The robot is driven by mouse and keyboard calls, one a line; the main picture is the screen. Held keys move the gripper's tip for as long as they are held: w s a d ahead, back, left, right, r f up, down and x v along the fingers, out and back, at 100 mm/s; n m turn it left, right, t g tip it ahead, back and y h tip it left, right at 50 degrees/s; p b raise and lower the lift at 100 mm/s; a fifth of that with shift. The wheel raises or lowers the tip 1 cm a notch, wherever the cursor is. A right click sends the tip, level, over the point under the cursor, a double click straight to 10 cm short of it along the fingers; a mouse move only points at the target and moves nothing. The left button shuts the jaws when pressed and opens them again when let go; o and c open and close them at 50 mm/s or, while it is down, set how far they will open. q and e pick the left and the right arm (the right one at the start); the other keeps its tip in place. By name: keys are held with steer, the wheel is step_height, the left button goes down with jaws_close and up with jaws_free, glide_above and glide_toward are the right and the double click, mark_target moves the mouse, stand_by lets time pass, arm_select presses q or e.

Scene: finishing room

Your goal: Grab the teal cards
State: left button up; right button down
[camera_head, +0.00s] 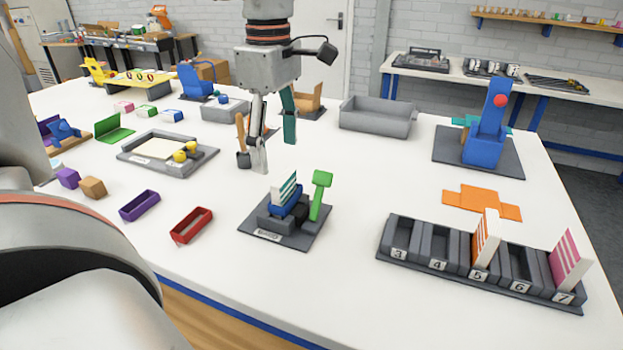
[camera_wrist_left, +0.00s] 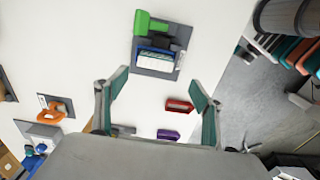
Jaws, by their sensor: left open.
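The teal-striped white cards (camera_head: 284,188) stand in a blue holder (camera_head: 287,207) on a small dark grey base near the table's middle. In the left wrist view the cards (camera_wrist_left: 155,61) show as a white edge in the blue holder. My left gripper (camera_head: 275,157) is open and empty, above and behind the cards in the head view, apart from them. In the left wrist view its teal-padded fingers (camera_wrist_left: 157,80) are spread wide, with the cards beyond them. My right gripper is not in view.
A green lever-like part (camera_head: 319,190) rises right beside the cards. A numbered rack (camera_head: 408,262) at the right holds orange-striped and pink-striped cards. Red (camera_head: 191,226) and purple (camera_head: 139,206) trays lie to the left. A grey bin (camera_head: 375,120) stands behind. The table between holder and rack is clear.

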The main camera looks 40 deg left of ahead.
mark_target(283, 177)
arm_select(q)
steer(key=shift+w, duration=0.3)
steer(key=shift+f, duration=0.4)
step_height(283, 177, down, 2)
steer(key=shift+s+f, duration=0.1)
steer(key=shift+s, duration=0.05)
steer(key=f, duration=0.3)
steer(key=f+b, duration=0.1)
steer(key=shift+w+d+f, duration=0.1)
steer(key=shift+w+f, duration=0.05)
steer(key=shift+w, duration=0.25)
steer(key=shift+f, duration=0.25)
steer(key=c, duration=1.6)
steer(key=shift+c, duration=0.5)
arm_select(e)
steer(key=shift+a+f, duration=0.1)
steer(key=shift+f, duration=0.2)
arm_select(q)
steer(key=shift+r, duration=0.15)
